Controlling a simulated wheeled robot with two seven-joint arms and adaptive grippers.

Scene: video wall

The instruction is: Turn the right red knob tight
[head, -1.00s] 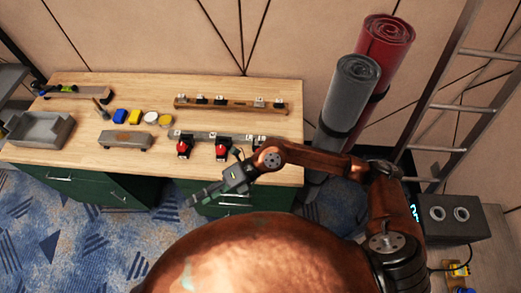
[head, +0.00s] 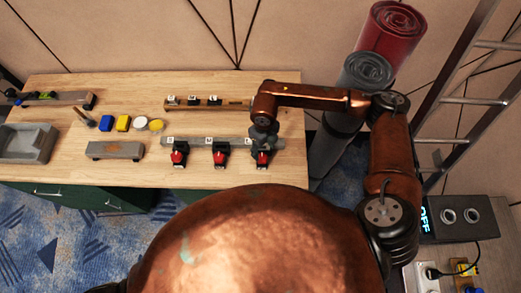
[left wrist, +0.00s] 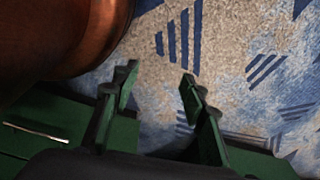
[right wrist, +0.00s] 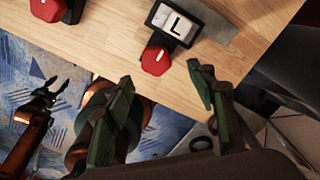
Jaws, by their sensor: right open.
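Three red knobs stand in a row on a grey rail (head: 197,141) near the workbench's front edge. The right red knob (head: 262,158) is partly covered from above by my right gripper (head: 263,140). In the right wrist view the right red knob (right wrist: 157,60) has a white mark and sits below a white plate lettered L (right wrist: 176,24). My right gripper (right wrist: 163,88) is open; the knob shows beyond and between its fingertips, apparently untouched. My left gripper (left wrist: 160,78) is open and empty over the carpet; it also shows in the right wrist view (right wrist: 58,92).
The middle red knob (head: 219,158) and left red knob (head: 178,157) stand to the left. A wooden rail (head: 235,106) with lettered blocks lies behind. A grey block (head: 115,150) and a grey tray (head: 28,143) are further left.

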